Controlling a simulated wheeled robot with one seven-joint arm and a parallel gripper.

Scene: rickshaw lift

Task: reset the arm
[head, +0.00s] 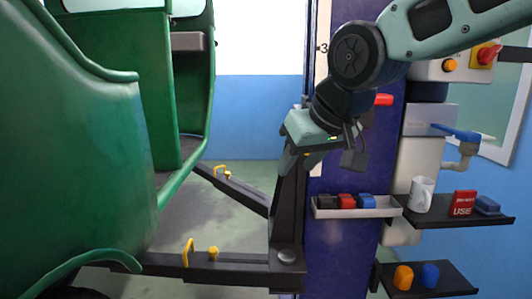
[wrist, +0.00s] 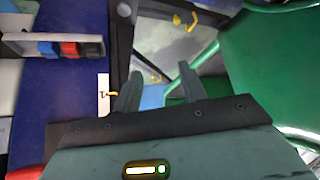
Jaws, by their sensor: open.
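My gripper (head: 298,162) hangs from my arm in front of the blue lift column, with its fingers pointing downward. In the wrist view my gripper (wrist: 160,76) shows two dark fingers spread apart with nothing between them. My arm comes in from the upper right in the head view and bends down at a dark round joint. The gripper is near the black upright of the lift in the head view; whether it touches it, I cannot tell.
A green rickshaw (head: 90,130) fills the left. Black lift arms (head: 225,268) with yellow parts (head: 188,252) extend beneath it. The blue column (head: 335,255) carries a tray (head: 355,212) of small blocks. Shelves at right hold a white mug (head: 421,194) and a red box (head: 463,204).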

